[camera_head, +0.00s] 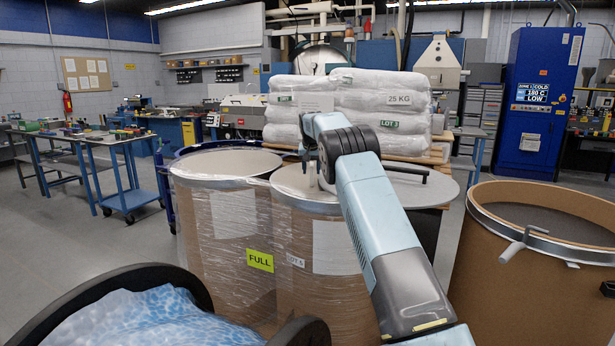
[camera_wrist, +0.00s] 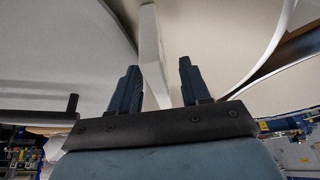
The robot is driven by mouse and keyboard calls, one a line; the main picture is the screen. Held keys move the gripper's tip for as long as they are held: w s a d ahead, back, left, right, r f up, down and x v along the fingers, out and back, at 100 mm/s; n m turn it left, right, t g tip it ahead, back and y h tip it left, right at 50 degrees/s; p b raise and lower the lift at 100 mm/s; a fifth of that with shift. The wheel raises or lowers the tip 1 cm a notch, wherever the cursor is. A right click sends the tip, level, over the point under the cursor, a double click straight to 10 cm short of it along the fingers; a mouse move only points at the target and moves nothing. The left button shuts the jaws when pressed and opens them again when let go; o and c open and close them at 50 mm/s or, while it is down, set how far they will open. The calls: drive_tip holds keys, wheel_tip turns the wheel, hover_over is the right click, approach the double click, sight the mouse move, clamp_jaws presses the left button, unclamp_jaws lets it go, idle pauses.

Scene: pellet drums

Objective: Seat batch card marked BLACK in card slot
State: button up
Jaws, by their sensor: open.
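My gripper (camera_wrist: 157,64) is open in the wrist view, with its two dark blue fingers apart. A narrow white upright piece (camera_wrist: 151,40) shows between and beyond the fingers; I cannot tell whether it is a card or part of a holder, or whether it touches a finger. No card marked BLACK can be read in either view, and I cannot make out the card slot.
Two wrapped drums stand ahead, one with a yellow FULL label (camera_head: 260,260), one with a LOT 5 label (camera_head: 295,262). An open brown drum (camera_head: 520,285) with a metal clamp ring is at right. White sacks (camera_head: 385,100) are stacked behind. A blue-bagged container (camera_head: 150,318) is front left.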

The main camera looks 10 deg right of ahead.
drive_tip(key=shift+w+d+f, duration=0.1)
drive_tip(key=shift+w+f, duration=0.15)
drive_tip(key=shift+f, duration=0.3)
clamp_jaws()
drive_tip(key=shift+r, duration=0.1)
